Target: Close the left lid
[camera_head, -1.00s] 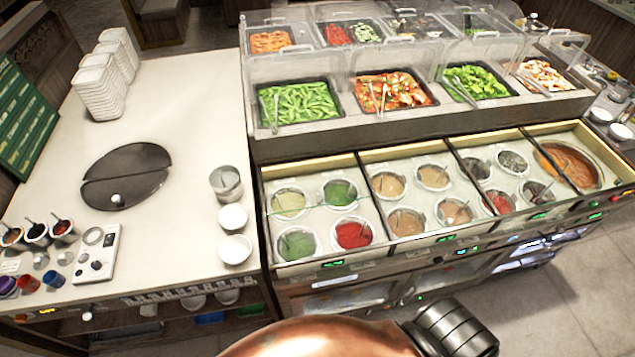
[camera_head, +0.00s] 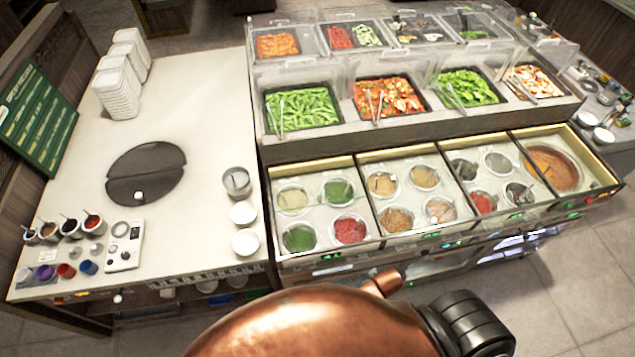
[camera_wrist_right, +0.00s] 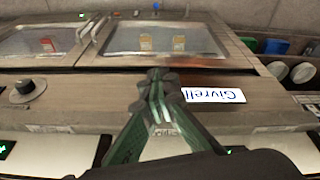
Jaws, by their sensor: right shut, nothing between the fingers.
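The leftmost sauce well (camera_head: 320,215) is at the left end of the front row of wells in the head view. Its several round sauce tubs show clearly. A thin, clear edge seems to cross this well, perhaps its glass lid; I cannot tell how far the lid covers it. In the right wrist view my right gripper (camera_wrist_right: 157,85) is shut and empty, in front of a counter front panel with a label (camera_wrist_right: 213,95). It touches no lid that I can see. My left gripper is in neither view.
Clear-covered food trays (camera_head: 302,108) stand behind the wells. A white counter (camera_head: 200,110) lies to the left, with cups (camera_head: 237,182) near the wells. The wrist view shows a knob (camera_wrist_right: 22,91) and glass-fronted doors (camera_wrist_right: 165,40). Floor is open at lower right.

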